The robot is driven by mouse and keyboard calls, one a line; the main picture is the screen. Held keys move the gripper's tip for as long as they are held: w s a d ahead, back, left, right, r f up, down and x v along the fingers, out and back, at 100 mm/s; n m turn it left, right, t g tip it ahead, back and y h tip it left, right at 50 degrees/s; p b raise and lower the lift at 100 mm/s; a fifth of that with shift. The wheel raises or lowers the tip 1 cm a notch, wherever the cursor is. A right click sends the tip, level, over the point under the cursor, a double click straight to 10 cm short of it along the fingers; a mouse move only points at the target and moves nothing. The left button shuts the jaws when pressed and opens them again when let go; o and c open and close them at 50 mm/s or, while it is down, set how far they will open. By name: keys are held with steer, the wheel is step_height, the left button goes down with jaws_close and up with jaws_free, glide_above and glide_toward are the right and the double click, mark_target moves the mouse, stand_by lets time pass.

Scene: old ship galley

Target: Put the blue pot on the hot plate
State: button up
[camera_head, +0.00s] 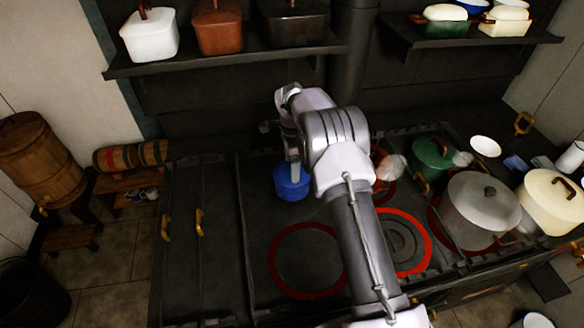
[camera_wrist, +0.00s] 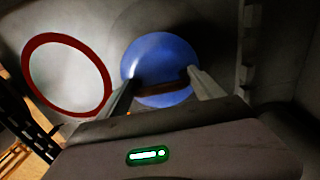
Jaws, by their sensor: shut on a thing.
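The blue pot (camera_head: 291,188) is at the back left of the dark stove top, behind the front left hot plate. My gripper (camera_head: 294,168) is above it, partly hidden by my arm. In the wrist view the round blue pot (camera_wrist: 158,58) lies between the two fingers of my gripper (camera_wrist: 165,90), which are shut on its dark brown handle. I cannot tell if the pot touches the stove. The front left hot plate (camera_head: 308,258) is bare with a red ring; a red-ringed plate also shows in the wrist view (camera_wrist: 66,75).
Another red-ringed plate (camera_head: 398,240) is partly behind my arm. A large grey pot (camera_head: 480,205), a green pot (camera_head: 432,157) and a cream pot (camera_head: 550,200) stand to the right. A shelf (camera_head: 220,60) with several pots hangs above the back. The stove's left part is clear.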

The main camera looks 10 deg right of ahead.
steer(key=shift+f, duration=0.65)
steer(key=o, duration=2.1)
steer(key=shift+f, duration=0.1)
